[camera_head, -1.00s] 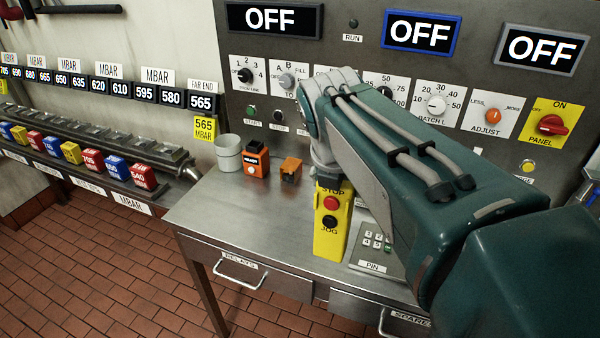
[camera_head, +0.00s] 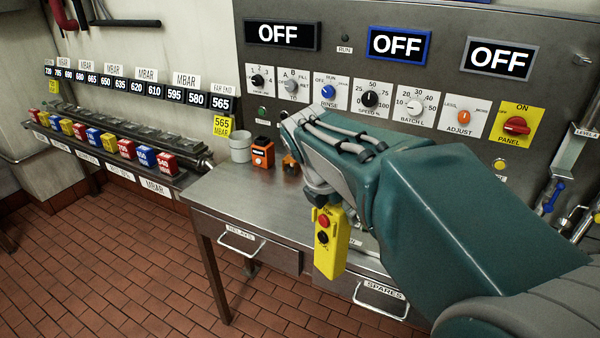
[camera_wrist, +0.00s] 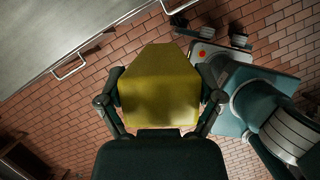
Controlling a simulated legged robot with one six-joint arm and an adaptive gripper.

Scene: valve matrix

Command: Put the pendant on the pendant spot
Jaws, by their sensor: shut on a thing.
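The pendant (camera_head: 329,250) is a yellow box with a red STOP button on top and a black button below it. It hangs slightly tilted from my gripper (camera_head: 322,200), in front of the steel bench's front edge. In the wrist view the yellow pendant (camera_wrist: 160,85) fills the middle, with my gripper's fingers (camera_wrist: 160,98) shut on its two sides. Floor tiles show beyond it. I cannot make out a marked pendant spot in these views.
The steel bench (camera_head: 225,192) has drawers and holds a grey cup (camera_head: 240,148) and an orange relay (camera_head: 262,152). My arm covers its right part. A control panel (camera_head: 350,60) stands behind. A rail of coloured blocks (camera_head: 126,149) runs along the left wall. Open brick floor (camera_head: 130,250) lies front left.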

